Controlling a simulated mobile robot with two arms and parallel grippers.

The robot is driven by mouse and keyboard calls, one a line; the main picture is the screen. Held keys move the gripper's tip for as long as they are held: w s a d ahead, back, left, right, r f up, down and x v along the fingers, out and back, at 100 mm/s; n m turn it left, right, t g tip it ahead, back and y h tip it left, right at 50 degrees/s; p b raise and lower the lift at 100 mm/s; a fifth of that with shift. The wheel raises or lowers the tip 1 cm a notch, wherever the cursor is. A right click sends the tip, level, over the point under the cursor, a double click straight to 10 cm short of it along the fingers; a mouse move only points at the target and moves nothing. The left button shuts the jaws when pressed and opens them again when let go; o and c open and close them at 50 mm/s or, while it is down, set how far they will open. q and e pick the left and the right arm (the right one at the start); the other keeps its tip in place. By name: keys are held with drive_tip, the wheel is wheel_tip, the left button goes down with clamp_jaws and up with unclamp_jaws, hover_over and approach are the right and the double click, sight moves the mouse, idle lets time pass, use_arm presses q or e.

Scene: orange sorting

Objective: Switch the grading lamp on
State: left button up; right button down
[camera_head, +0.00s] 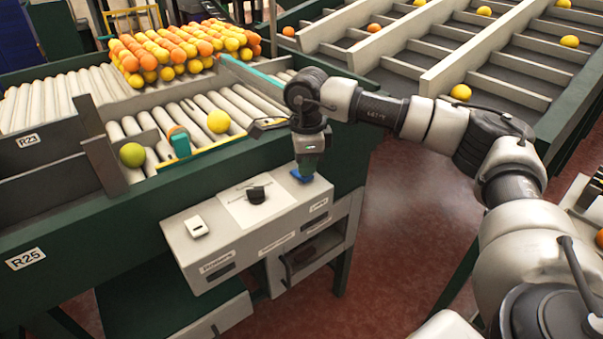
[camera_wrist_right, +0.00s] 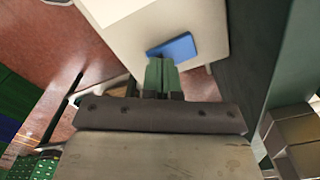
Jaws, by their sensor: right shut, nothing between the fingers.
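A pale control box (camera_head: 245,232) is fixed to the front of the roller bench. On its top are a white switch (camera_head: 197,227) at the left, a black knob (camera_head: 257,195) in the middle and a small blue control (camera_head: 301,177) at the right end. The labels are too small to read, so I cannot tell which control is the lamp's. My right gripper (camera_head: 307,166) is shut and empty, pointing down at the blue control. In the right wrist view, its green fingertips (camera_wrist_right: 161,68) overlap the edge of the blue control (camera_wrist_right: 173,47); contact is unclear. My left gripper is not in view.
A yellow orange (camera_head: 218,121) and a greenish one (camera_head: 132,154) lie on the rollers behind the box. Many oranges (camera_head: 165,52) are piled farther back. Sloped sorting lanes (camera_head: 430,50) stand at the right. An open shelf (camera_head: 310,255) sits under the box.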

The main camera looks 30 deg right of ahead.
drive_tip(key=shift+s+f+b, duration=0.1)
drive_tip(key=shift+f+b, duration=0.4)
drive_tip(key=shift+f, duration=0.2)
idle(0.3)
drive_tip(key=shift+r+p, duration=0.65)
drive_tip(key=shift+r, duration=0.15)
drive_tip(key=shift+r+p, duration=1.75)
drive_tip(key=shift+r, duration=1.05)
drive_tip(key=shift+f, duration=0.1)
